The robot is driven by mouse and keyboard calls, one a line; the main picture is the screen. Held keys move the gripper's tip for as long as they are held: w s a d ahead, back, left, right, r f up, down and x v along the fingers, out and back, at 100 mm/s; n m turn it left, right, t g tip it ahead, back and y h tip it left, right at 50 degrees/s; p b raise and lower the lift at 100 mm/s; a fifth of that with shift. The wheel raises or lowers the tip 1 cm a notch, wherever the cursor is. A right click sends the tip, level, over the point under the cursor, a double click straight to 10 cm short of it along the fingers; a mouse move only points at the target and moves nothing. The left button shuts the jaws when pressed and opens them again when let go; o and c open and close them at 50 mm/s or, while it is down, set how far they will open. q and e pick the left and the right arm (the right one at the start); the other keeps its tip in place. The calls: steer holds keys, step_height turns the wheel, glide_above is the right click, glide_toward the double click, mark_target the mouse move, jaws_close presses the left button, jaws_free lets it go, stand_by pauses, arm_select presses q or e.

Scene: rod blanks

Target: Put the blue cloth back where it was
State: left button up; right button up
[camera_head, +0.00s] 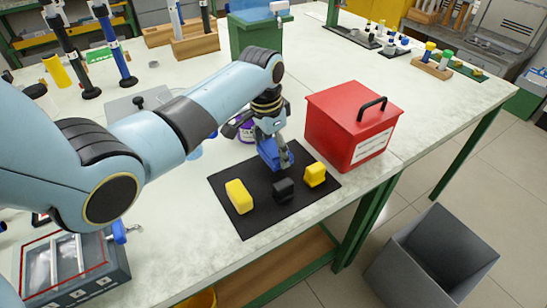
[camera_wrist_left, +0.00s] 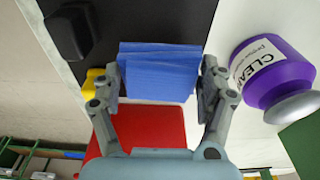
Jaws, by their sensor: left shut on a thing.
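My left gripper (camera_head: 270,140) points down over the far part of the black mat (camera_head: 240,218). It is shut on the folded blue cloth (camera_head: 276,157), which also shows between the two fingers in the left wrist view (camera_wrist_left: 158,72). I cannot tell whether the cloth touches the mat. On the mat are a yellow block (camera_head: 239,196) at left, a black block (camera_head: 283,190) in the middle and another yellow block (camera_head: 315,174) at right. My right gripper is not in view.
A red box (camera_head: 345,125) with a black handle stands right of the mat. A purple container (camera_wrist_left: 272,72) with a white label stands close to the gripper. A grey bin (camera_head: 435,258) is on the floor. The table in front of the mat is narrow.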

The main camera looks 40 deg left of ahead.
mark_target(274, 158)
arm_select(q)
step_height(274, 158, down, 3)
steer(key=shift+r, duration=0.1)
steer(key=shift+f, duration=0.3)
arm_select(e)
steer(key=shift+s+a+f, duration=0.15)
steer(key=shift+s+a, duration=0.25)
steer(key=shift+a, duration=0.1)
arm_select(q)
steer(key=shift+d+f, duration=0.1)
steer(key=o, duration=1.1)
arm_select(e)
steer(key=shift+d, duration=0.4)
